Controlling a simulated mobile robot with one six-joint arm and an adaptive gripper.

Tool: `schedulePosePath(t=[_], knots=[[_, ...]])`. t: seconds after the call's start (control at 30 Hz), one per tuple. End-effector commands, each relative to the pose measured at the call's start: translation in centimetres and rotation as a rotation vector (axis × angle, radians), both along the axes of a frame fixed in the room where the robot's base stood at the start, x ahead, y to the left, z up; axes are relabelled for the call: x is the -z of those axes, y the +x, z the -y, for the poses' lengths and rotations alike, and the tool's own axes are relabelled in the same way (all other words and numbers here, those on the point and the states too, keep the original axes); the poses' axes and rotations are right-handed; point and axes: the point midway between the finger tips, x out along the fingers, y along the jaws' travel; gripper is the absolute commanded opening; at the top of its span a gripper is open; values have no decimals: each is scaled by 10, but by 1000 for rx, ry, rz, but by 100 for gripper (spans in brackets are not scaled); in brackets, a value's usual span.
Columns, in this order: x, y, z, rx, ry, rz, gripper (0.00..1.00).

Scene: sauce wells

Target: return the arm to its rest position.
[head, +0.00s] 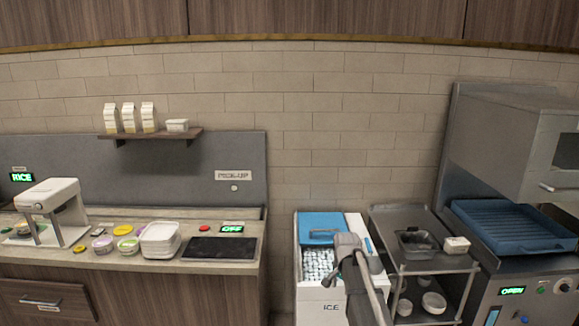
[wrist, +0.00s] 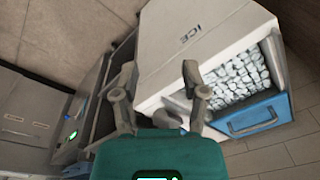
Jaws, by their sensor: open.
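My gripper (wrist: 158,82) shows in the wrist view with its two fingers spread apart and nothing between them. Beyond the fingers is the white ice bin (wrist: 180,55), with ice (wrist: 237,77) in its opening and a blue lid (wrist: 252,115). In the head view my arm stands in front of the ice bin (head: 327,300) and hides part of its right side.
A metal cart (head: 440,264) with a dark pan (head: 417,242) stands right of the ice bin. Farther right is a machine with a blue tray (head: 510,229). A counter (head: 225,262) with containers and a black pad (head: 220,248) is at left.

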Motion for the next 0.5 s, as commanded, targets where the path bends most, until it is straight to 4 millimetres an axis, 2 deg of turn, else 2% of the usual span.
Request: schedulePosePath(t=[0.03, 0.1, 0.3, 0.4, 0.5], knots=[[7, -34, 0, -59, -5, -8, 57], [12, -63, -1, -147, -12, -18, 57], [24, -148, -1, -395, -26, -49, 57], [30, -185, -2, -508, -29, -63, 57], [34, -214, -2, -603, -31, -73, 57]])
